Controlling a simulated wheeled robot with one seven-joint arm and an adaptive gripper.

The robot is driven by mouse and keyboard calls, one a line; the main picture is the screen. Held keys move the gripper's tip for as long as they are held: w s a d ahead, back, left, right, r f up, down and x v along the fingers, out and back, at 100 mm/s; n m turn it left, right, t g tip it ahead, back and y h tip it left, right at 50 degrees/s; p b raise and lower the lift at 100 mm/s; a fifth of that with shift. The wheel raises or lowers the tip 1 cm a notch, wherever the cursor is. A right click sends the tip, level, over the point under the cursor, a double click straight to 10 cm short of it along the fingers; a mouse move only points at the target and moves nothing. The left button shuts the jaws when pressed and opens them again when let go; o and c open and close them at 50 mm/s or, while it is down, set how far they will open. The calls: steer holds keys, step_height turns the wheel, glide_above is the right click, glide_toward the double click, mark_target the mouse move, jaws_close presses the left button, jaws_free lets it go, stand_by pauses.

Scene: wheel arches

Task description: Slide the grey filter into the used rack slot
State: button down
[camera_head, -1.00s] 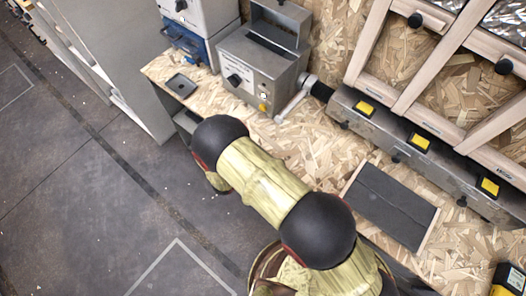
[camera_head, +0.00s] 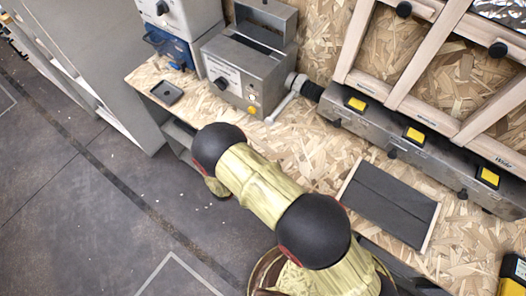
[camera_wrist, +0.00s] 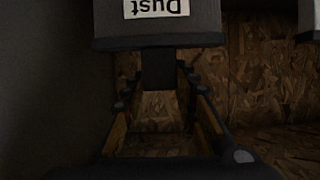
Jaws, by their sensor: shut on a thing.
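My gripper (camera_wrist: 159,78) shows in the dark wrist view, its two fingers reaching forward on either side of a dark grey block. The fingers are shut on this block, which appears to be part of the grey filter (camera_wrist: 159,65). A grey box face with an upside-down "Dust" label (camera_wrist: 156,9) is just above the block; I cannot tell whether the two are joined. In the head view my gripper and the filter are hidden behind my arm and the bench edge. I cannot make out the used rack slot for certain.
The chipboard bench (camera_head: 318,143) carries a grey machine (camera_head: 245,72) with a lever, a small dark tray (camera_head: 167,92) and a dark flat panel (camera_head: 388,203). A rail with yellow labels (camera_head: 414,136) runs along wooden frames (camera_head: 436,118). Open floor (camera_head: 70,215) lies left.

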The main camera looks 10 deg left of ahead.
steer(key=c, duration=1.3)
jaws_free()
steer(key=f+v, duration=0.1)
steer(key=v, duration=0.5)
steer(key=f+v, duration=0.1)
steer(key=v, duration=0.6)
steer(key=s+f+p+v, duration=0.1)
steer(key=v, duration=0.6)
steer(key=shift+s+a, duration=0.2)
steer(key=shift+a, duration=0.25)
